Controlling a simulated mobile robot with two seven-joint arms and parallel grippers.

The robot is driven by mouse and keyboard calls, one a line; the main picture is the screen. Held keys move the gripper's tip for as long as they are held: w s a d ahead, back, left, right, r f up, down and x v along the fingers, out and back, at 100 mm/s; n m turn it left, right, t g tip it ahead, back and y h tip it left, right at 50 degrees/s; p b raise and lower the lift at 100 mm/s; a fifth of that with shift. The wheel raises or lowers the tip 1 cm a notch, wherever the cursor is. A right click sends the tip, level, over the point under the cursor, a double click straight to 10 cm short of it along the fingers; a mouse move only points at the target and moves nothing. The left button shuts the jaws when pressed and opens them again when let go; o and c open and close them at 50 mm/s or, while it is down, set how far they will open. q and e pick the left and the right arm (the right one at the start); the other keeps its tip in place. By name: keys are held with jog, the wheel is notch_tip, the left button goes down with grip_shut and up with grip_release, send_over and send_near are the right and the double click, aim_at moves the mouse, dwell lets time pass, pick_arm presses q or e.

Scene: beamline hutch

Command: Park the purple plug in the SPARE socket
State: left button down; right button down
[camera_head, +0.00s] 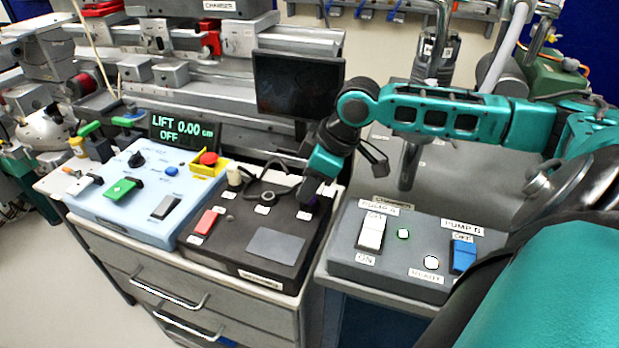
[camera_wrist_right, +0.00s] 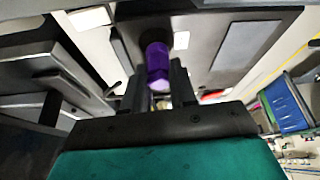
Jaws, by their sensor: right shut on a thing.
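The purple plug (camera_wrist_right: 158,62) stands between the two fingers of my right gripper (camera_wrist_right: 158,88), which is shut on it. In the wrist view the plug's far end meets a dark round patch on the dark panel; I cannot tell whether it is seated. In the head view my right gripper (camera_head: 311,198) is low over the right side of the dark socket panel (camera_head: 235,247), hiding most of the plug. A round socket (camera_head: 268,197) shows to its left. The small white labels are too blurred to read, so I cannot tell which socket is SPARE. My left gripper is not in view.
A beige plug (camera_head: 235,177) with a dark cable stands at the panel's back left. A light-blue lift box (camera_head: 140,205) with a red stop button (camera_head: 208,158) is left. A pump switch box (camera_head: 400,265) is right, across a gap. A monitor (camera_head: 298,84) stands behind.

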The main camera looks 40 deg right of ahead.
jog(key=c, duration=0.8)
grip_release()
pick_arm(q)
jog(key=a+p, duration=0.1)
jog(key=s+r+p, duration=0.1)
jog(key=p, duration=0.1)
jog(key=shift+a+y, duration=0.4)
pick_arm(e)
jog(key=v, duration=1.3)
